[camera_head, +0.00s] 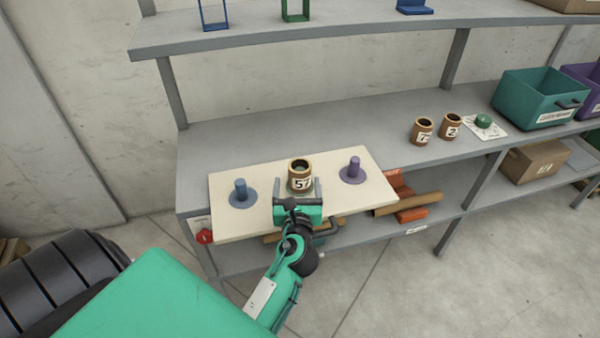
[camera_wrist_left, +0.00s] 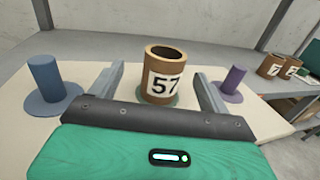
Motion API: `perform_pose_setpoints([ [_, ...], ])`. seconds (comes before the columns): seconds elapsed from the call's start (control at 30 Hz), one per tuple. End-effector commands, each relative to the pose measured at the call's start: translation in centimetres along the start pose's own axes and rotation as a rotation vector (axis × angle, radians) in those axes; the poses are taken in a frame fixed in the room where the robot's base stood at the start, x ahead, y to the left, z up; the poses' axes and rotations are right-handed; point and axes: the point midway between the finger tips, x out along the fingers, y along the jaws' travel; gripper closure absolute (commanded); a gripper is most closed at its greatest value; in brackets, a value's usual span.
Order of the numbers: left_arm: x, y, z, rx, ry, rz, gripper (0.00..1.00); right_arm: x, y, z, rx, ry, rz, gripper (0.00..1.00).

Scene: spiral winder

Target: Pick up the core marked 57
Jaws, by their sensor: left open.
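The core marked 57 (camera_head: 300,174) is a brown hollow cylinder with a white label, standing upright on the cream board (camera_head: 228,219). In the left wrist view the core (camera_wrist_left: 163,72) shows between two grey fingers, with a bit of green base under it. My left gripper (camera_head: 298,188) is open, in front of the core, with a finger on either side. I cannot tell whether the fingers touch it. The core's lower part is partly hidden by the gripper in the head view. My right gripper is not in view.
A blue peg (camera_head: 240,189) stands left of the core and a purple peg (camera_head: 353,168) stands right. Two other brown cores (camera_head: 422,131) and (camera_head: 451,126) stand farther right on the shelf, near a teal bin (camera_head: 535,98). The shelf behind the board is clear.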

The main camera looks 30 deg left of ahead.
Motion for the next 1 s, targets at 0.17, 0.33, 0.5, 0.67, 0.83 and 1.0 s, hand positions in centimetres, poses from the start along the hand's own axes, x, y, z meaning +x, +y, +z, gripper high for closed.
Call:
perform_pose_setpoints([
  [0.17,2.7,0.0,0.1,0.000,-0.001,0.001,0.20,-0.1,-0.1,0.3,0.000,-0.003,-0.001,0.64],
  [0.33,3.7,-0.1,0.0,0.000,0.000,0.000,0.20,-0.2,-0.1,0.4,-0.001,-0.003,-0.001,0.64],
  [0.5,5.6,-0.5,0.3,-0.001,-0.001,0.001,0.20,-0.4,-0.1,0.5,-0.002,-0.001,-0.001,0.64],
  [0.67,7.7,-0.8,0.3,0.000,0.000,0.001,0.20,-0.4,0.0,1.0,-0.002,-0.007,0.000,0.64],
  [0.83,8.7,-0.8,0.2,-0.001,0.001,0.000,0.20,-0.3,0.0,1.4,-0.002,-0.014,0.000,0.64],
  [1.0,8.7,-0.8,0.2,0.000,0.001,0.000,0.20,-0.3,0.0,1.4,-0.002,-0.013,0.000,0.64],
])
